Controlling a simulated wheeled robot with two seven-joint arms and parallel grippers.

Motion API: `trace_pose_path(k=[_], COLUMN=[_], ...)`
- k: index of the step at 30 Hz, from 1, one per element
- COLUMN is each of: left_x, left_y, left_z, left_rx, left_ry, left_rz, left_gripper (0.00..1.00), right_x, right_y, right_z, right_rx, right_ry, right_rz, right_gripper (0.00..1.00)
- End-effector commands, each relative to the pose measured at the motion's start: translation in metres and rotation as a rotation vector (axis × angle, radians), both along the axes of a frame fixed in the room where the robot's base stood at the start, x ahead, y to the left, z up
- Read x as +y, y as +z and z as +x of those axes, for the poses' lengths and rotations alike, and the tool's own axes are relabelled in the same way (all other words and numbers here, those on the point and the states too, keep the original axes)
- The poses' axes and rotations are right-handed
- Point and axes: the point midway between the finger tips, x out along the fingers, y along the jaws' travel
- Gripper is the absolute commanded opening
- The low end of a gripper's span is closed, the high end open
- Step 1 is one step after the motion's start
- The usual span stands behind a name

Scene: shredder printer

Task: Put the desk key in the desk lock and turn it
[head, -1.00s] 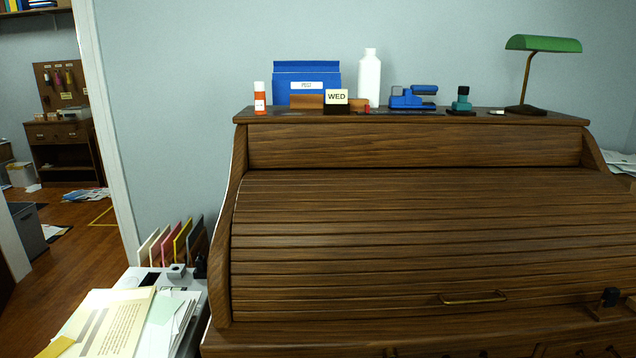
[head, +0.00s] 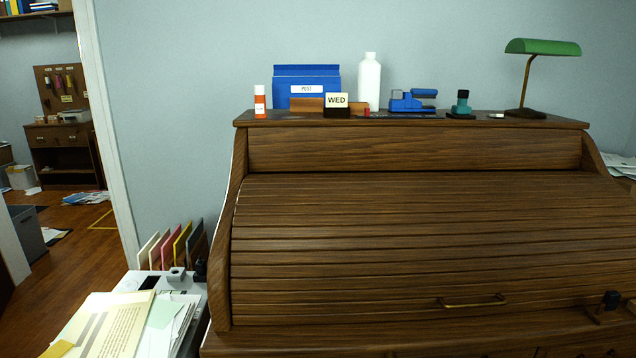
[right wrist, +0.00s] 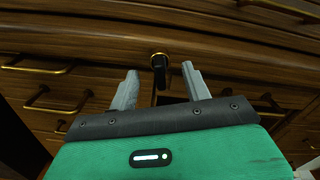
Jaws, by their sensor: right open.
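The roll-top desk (head: 400,240) fills the right of the head view, its slatted cover down. In the right wrist view, a round brass lock (right wrist: 160,56) is on the desk front. A black piece, seemingly the key's head (right wrist: 159,71), sticks out from the lock; how deep it sits is hidden. My right gripper (right wrist: 160,80) is open, its two grey fingertips on either side of the black piece and apart from it. Neither gripper shows in the head view.
Brass drawer handles (right wrist: 40,95) stand out around the lock. A small dark object (head: 611,299) sits at the desk's right edge. Papers (head: 110,320) cover a surface left of the desk. Bottles, a blue box (head: 307,83) and a green lamp (head: 543,46) stand on top.

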Motion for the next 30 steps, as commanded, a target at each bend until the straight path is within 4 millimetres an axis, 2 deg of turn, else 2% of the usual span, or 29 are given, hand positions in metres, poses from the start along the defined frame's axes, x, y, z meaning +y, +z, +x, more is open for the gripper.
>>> trace_pose_path(k=[21, 30], left_x=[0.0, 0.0], left_y=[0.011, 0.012], left_z=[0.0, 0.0], left_rx=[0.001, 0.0], left_ry=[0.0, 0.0], left_rz=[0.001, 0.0], left_gripper=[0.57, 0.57], right_x=[-0.001, -0.002], right_y=[0.0, 0.0], right_z=[-0.044, -0.051], right_rx=[0.002, 0.001], right_ry=[0.0, 0.0], right_rz=[0.0, 0.0], right_gripper=[0.49, 0.49])
